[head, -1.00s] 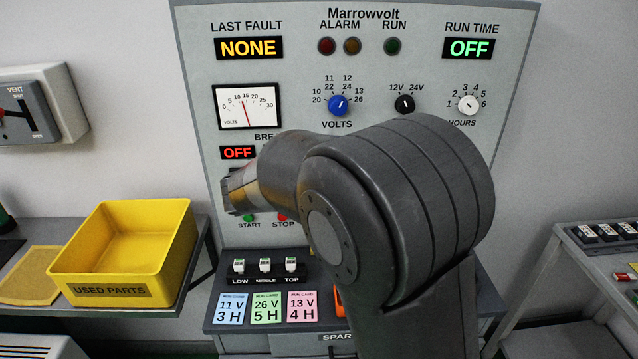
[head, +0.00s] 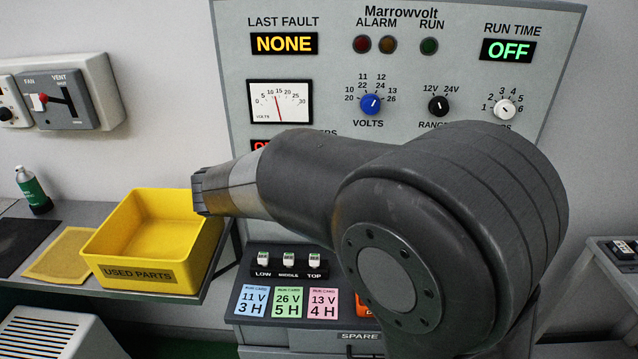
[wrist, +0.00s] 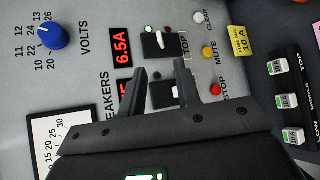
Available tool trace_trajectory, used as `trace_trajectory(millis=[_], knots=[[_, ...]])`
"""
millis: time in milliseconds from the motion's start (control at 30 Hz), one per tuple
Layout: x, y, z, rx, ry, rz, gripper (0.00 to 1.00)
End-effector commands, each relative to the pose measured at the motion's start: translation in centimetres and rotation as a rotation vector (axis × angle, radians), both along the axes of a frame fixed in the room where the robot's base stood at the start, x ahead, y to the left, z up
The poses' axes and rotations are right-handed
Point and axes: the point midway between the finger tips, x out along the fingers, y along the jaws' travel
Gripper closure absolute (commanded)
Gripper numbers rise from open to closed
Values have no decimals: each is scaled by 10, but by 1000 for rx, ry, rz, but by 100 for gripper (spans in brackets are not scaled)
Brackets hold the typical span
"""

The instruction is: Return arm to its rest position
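My arm (head: 450,230) is bent in front of the Marrowvolt panel (head: 340,30), and its forearm reaches left towards the yellow bin. In the head view I cannot make out the fingers. In the wrist view my gripper (wrist: 158,78) has its two dark fingers apart with nothing between them. The fingers point at the panel near the breaker switches (wrist: 162,44) and a red 6.5A display (wrist: 123,46). I cannot tell how far they are from the panel surface. The arm hides the lower middle of the panel in the head view.
A yellow used-parts bin (head: 140,273) stands on the left shelf beside a tan mat (head: 62,254) and a green bottle (head: 34,190). Three coloured run cards (head: 288,301) lie below a small switch block (head: 289,262). A side bench (head: 622,256) stands at the right.

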Motion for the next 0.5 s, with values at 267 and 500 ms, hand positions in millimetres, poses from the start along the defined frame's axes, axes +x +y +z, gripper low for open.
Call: trace_trajectory(millis=[267,500], knots=[[-1,-5,1,10,4,-9,70],[-32,-77,0,205,74,-144,70]])
